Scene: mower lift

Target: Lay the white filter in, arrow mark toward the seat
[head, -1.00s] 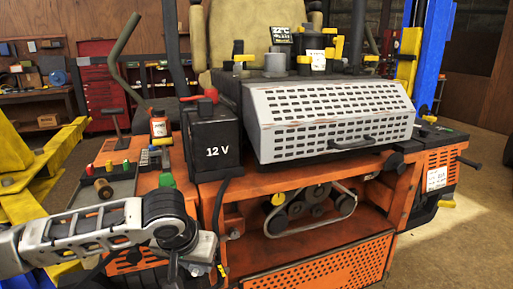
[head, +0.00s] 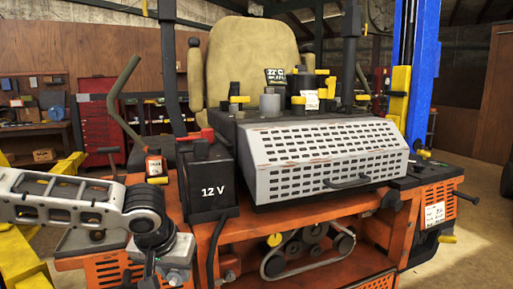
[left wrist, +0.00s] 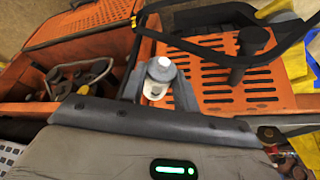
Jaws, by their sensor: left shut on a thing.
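In the left wrist view a white cylindrical part (left wrist: 158,78), apparently the filter, is between the grey fingers of my left gripper (left wrist: 159,88). No arrow mark is readable on it. In the head view my left gripper's grey body (head: 176,256) is at the lower left, in front of the mower; its fingers and the filter are hidden or out of frame. The beige seat (head: 240,58) is at the back of the mower. A dark canister (head: 303,84) with yellow clips and a white label stands behind the perforated grey hood (head: 322,155). My right gripper is not in view.
The black 12 V battery (head: 210,185) stands right of my left wrist. An upright dark lever (head: 117,110) and black posts rise nearby. The open orange front bay holds pulleys and a belt (head: 308,250). A blue lift post (head: 425,65) stands at the right.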

